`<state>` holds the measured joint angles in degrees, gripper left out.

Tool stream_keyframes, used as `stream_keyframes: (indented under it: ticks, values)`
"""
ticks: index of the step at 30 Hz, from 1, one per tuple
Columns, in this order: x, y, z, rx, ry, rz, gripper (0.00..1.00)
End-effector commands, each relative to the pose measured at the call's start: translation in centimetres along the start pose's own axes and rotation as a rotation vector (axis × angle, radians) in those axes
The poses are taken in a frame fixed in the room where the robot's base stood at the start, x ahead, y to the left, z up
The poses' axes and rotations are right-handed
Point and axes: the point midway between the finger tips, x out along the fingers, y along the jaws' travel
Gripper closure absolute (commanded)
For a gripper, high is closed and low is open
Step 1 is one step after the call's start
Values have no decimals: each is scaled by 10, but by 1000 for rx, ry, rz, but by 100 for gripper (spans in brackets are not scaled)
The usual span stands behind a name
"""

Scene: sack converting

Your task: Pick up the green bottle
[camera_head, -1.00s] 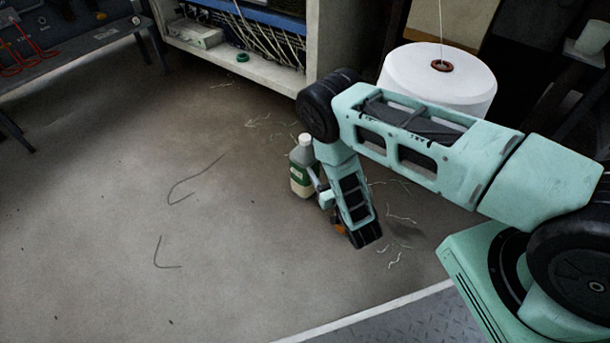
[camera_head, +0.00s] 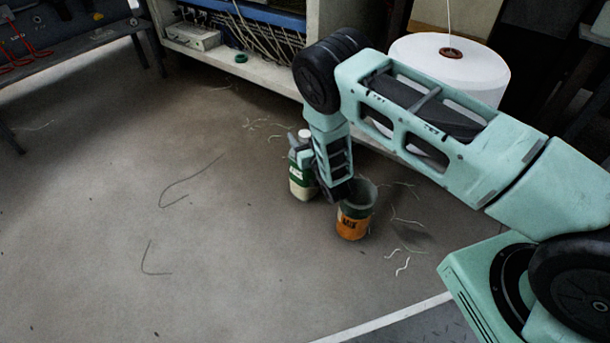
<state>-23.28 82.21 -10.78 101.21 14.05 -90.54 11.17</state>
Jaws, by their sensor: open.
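The green bottle (camera_head: 300,184) stands upright on the floor near the middle of the view. It has a pale cap, a green body and a white label; its right side is partly hidden by my arm. My gripper (camera_head: 308,170) is open at the bottle's right side, its fingers reaching to the left across the upper part of the bottle. The arm hangs down from its elbow just right of the bottle. I cannot tell whether the fingers touch it.
An orange and green can (camera_head: 352,222) stands on the floor just right of the bottle, close to my wrist. A white spool (camera_head: 449,68) stands behind my arm. A cabinet with cables (camera_head: 235,40) is at the back. The floor to the left is clear but for loose threads.

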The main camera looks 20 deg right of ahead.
Motion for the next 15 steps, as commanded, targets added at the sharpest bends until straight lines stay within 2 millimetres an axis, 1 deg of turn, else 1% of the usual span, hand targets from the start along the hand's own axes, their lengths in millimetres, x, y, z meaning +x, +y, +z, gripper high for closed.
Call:
stream_keyframes:
  ticks: [1,3,11,12,14,15]
  values:
    - [6,0,2,1,4,-1,41]
    - [11,0,1,0,2,0,41]
    - [12,0,-1,0,0,0,41]
    - [12,0,-1,0,0,0,52]
    - [12,0,-1,0,0,0,68]
    - [12,0,-1,0,0,0,80]
